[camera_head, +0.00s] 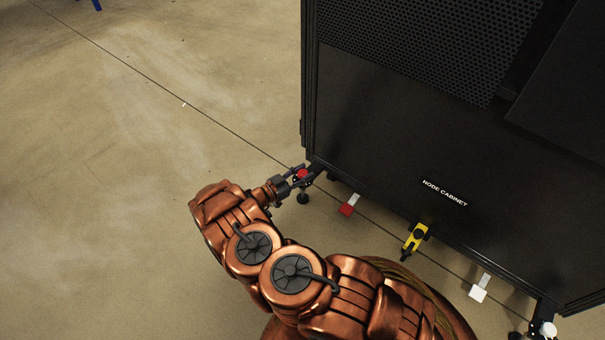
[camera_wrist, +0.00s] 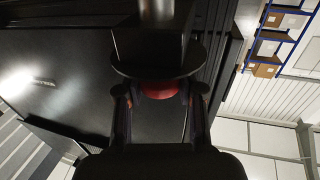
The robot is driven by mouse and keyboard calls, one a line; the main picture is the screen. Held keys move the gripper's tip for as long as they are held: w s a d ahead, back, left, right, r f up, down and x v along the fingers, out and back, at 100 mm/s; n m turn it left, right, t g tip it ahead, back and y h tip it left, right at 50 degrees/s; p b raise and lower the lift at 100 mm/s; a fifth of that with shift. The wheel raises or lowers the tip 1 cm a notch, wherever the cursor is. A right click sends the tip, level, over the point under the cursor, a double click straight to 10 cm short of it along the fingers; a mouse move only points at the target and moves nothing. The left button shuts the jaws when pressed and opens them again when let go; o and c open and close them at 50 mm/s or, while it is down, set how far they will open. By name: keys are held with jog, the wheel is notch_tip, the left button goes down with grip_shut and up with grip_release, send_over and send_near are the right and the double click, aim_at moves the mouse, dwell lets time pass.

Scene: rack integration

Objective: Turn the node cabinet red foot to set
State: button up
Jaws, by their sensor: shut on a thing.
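The black node cabinet (camera_head: 400,130) stands at the right in the head view, with its name on a label (camera_head: 445,193) low on its front. Its red foot (camera_head: 302,173) is at the cabinet's lower left corner. My gripper (camera_head: 300,179) reaches it from the left and is shut on it. In the wrist view the red part of the foot (camera_wrist: 160,89) sits between my two fingers (camera_wrist: 160,100), below a dark round disc (camera_wrist: 158,60). The fingers hide part of the red foot.
Along the cabinet's bottom edge are a red-and-white tab (camera_head: 349,205), a yellow-and-black piece (camera_head: 414,238), a white tab (camera_head: 479,290) and a white foot (camera_head: 547,329). The floor (camera_head: 130,200) at the left is clear. Shelves with boxes (camera_wrist: 272,45) show in the wrist view.

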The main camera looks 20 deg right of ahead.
jog(key=shift+d+m+g+h, duration=0.15)
jog(key=shift+m+g+h, duration=0.35)
jog(key=shift+m+g, duration=1.25)
jog(key=shift+s+g, duration=0.1)
jog(key=shift+g, duration=0.85)
jog(key=o, duration=1.1)
jog(key=shift+o, duration=0.3)
jog(key=a, duration=0.7)
jog(key=shift+s+a, duration=0.25)
jog(key=shift+a, duration=0.1)
